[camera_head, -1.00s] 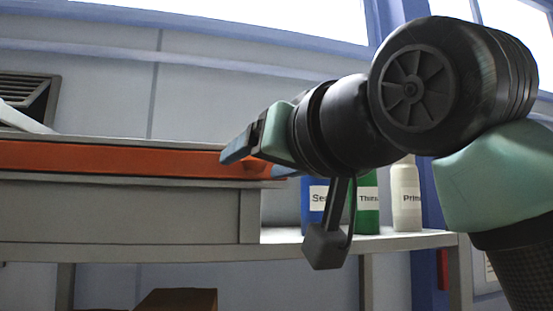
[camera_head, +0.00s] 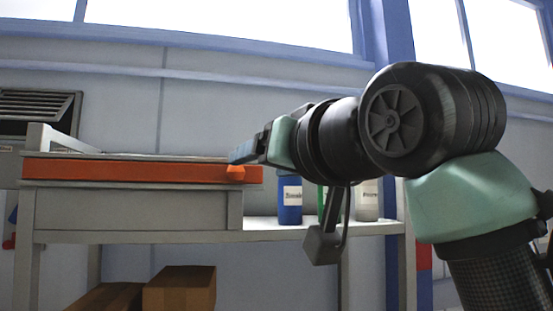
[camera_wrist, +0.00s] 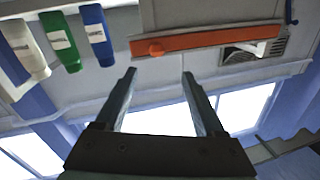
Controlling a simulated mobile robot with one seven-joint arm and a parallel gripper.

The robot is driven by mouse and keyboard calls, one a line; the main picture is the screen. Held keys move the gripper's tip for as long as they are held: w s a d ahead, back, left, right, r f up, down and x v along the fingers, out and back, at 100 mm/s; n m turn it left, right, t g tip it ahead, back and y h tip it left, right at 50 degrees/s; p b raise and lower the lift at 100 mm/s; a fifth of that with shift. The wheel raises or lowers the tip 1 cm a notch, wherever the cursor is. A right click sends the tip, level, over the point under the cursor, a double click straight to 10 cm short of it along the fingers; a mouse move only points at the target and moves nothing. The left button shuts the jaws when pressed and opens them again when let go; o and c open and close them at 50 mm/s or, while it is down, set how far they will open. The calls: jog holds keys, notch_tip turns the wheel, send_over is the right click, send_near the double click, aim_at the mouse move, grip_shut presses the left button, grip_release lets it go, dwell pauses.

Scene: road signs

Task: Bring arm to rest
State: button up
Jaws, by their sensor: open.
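My gripper (camera_head: 240,153) is at the end of my arm, which reaches in from the right in the head view. It points left and hangs near the right end of an orange strip (camera_head: 130,171) on the bench. In the wrist view my gripper (camera_wrist: 158,75) shows its two fingers well apart with nothing between them. The orange strip (camera_wrist: 205,41) appears beyond the fingertips there, and the view is upside down.
Blue (camera_head: 290,199), green (camera_head: 322,203) and white (camera_head: 367,200) bottles stand on the shelf behind my arm. Brown boxes (camera_head: 180,290) lie under the bench (camera_head: 130,210). A vent (camera_head: 38,106) is on the wall at left. Windows are above.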

jog(key=shift+w+a+f, duration=0.1)
jog(key=shift+w+a, duration=0.05)
jog(key=shift+w, duration=0.1)
jog(key=shift+s, duration=0.15)
jog(key=s+d+f+m+t+h+b, duration=0.2)
jog(key=s+f+t+h+b, duration=0.2)
jog(key=f, duration=0.6)
jog(key=s+d+f+m+t+h+b, duration=0.1)
jog(key=s+f+t+h+b, duration=0.4)
jog(key=s+f+b, duration=0.6)
jog(key=d+t, duration=0.1)
jog(key=t, duration=0.1)
jog(key=shift+s+d+f+m+t+b, duration=0.2)
jog(key=shift+s+m+t+b, duration=0.1)
jog(key=shift+m+t, duration=0.1)
